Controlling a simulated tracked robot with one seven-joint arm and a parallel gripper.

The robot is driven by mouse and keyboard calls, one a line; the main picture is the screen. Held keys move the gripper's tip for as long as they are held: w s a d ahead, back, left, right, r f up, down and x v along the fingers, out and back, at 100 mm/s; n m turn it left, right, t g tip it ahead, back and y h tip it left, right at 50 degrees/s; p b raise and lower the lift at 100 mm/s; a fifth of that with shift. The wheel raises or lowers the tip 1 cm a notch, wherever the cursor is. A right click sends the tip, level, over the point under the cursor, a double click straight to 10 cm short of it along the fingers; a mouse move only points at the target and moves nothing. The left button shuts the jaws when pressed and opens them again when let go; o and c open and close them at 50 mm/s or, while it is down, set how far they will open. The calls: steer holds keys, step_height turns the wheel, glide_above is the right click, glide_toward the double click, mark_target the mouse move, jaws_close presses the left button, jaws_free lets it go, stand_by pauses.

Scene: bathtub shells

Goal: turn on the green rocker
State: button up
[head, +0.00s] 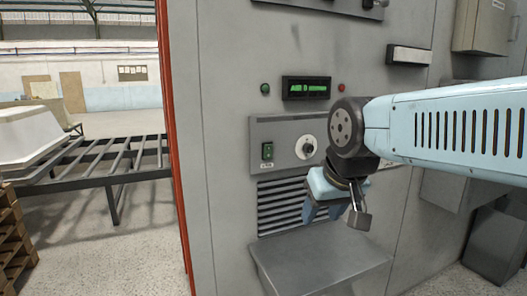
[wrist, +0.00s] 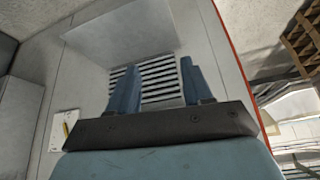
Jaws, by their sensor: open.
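The green rocker (head: 267,151) sits on the left of a small grey control panel (head: 285,131) on the cabinet front, in the head view. A round knob (head: 307,147) is to its right on the same panel. My gripper (head: 322,212) hangs below and right of the rocker, in front of the vent slats, apart from the panel. In the wrist view my gripper (wrist: 156,88) shows two blue fingers spread wide with nothing between them. The rocker is not visible in the wrist view.
A vent (head: 275,205) lies under the panel, and a grey shelf (head: 318,262) juts out below it. A green display (head: 306,88) is above. At left are a red cabinet edge (head: 175,150), a roller rack (head: 90,160) and a white tub shell (head: 30,135).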

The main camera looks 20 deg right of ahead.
steer(key=w+r+m, duration=0.2)
steer(key=w, duration=0.2)
steer(key=w+r+m, duration=0.2)
steer(key=w+r, duration=0.1)
steer(key=w, duration=0.1)
steer(key=w+r+m, duration=0.2)
steer(key=w+m, duration=0.1)
steer(key=w, duration=0.1)
steer(key=shift+w+d+r, duration=0.1)
steer(key=shift+r, duration=0.3)
jaws_close()
steer(key=w+d+r+m, duration=0.1)
steer(key=w+m, duration=0.3)
steer(key=w, duration=0.4)
steer(key=w+r+m, duration=0.3)
steer(key=w+m, duration=0.2)
steer(key=w, duration=0.3)
steer(key=shift+w+d+r+g+y, duration=0.3)
steer(key=shift+d+r+y, duration=0.05)
steer(key=shift+d+y, duration=0.05)
